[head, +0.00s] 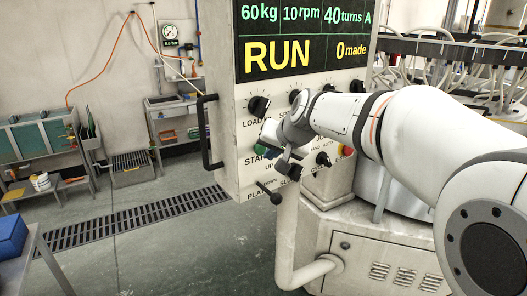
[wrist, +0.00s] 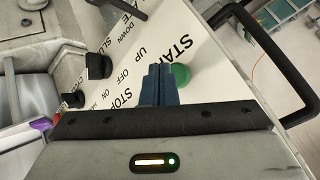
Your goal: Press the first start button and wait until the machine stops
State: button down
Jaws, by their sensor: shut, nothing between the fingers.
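The control panel (head: 226,130) carries a dark display (head: 303,38) that reads 60 kg, 10 rpm, 40 turns A, RUN in yellow and 0 made. The green start button (wrist: 181,75) sits beside the START lettering in the wrist view. It is partly visible beside my arm's end in the head view (head: 262,150). My gripper (wrist: 158,70) is shut and empty, its blue fingertips at the panel right next to the green button. I cannot tell whether they touch it.
Black knobs, one a load knob (head: 259,106), and a lever (head: 269,193) stand out from the panel. A black handle (head: 206,132) runs down its left edge. A white pipe (head: 290,240) bends below. The floor left of the panel is open, with a drain grate (head: 140,215).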

jog(key=s+d+b, duration=0.1)
jog(key=s, duration=0.1)
jog(key=s+d+b, duration=0.1)
jog(key=d, duration=0.1)
jog(key=shift+s, duration=0.4)
dwell(0.6)
jog(key=s+d+f+g+h, duration=0.2)
jog(key=s+d+f, duration=0.6)
jog(key=s, duration=0.4)
jog(key=s+d+f+g+h, duration=0.2)
jog(key=s+d+f, duration=0.5)
jog(key=s, duration=0.5)
jog(key=shift+s+d+f+n+h, duration=0.35)
jog(key=shift+f+h, duration=0.15)
jog(key=shift+f, duration=0.3)
dwell(3.4)
